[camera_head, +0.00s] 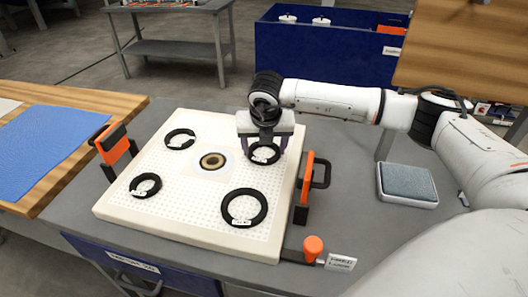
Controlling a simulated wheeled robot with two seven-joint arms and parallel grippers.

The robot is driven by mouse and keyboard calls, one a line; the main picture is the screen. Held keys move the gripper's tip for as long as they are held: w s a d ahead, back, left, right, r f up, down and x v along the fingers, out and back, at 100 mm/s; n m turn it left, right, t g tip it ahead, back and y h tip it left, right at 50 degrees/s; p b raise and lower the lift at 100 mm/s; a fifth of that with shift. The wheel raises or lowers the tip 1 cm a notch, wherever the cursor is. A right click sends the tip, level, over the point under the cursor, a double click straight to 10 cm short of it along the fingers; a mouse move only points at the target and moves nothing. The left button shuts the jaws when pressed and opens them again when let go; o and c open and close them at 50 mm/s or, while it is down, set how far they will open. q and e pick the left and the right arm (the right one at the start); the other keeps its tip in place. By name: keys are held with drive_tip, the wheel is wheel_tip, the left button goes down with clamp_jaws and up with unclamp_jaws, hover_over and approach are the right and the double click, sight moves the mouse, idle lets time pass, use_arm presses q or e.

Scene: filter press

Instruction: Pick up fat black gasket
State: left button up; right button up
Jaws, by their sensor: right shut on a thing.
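A white perforated plate (190,215) lies on the grey bench and carries several black ring gaskets with small white tags. My right gripper (264,149) points down over the plate's far right corner and is shut on the black gasket (266,163) there. This gasket is partly hidden by the fingers; I cannot tell whether it is clear of the plate. Other black gaskets lie at the upper left (171,135), lower left (135,185) and lower right (226,208). The tag print is too small to read. My left gripper is out of view.
Black-and-orange handles stand at the plate's left (113,143) and right (306,190). An orange knob (313,245) is in front, a grey pad (408,182) right, a blue mat (45,145) left, a blue bin (320,55) behind.

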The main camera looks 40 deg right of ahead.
drive_tip(key=shift+r, duration=0.15)
wheel_tip(320, 180, up, 10)
drive_tip(key=b, duration=0.1)
idle(0.3)
idle(0.4)
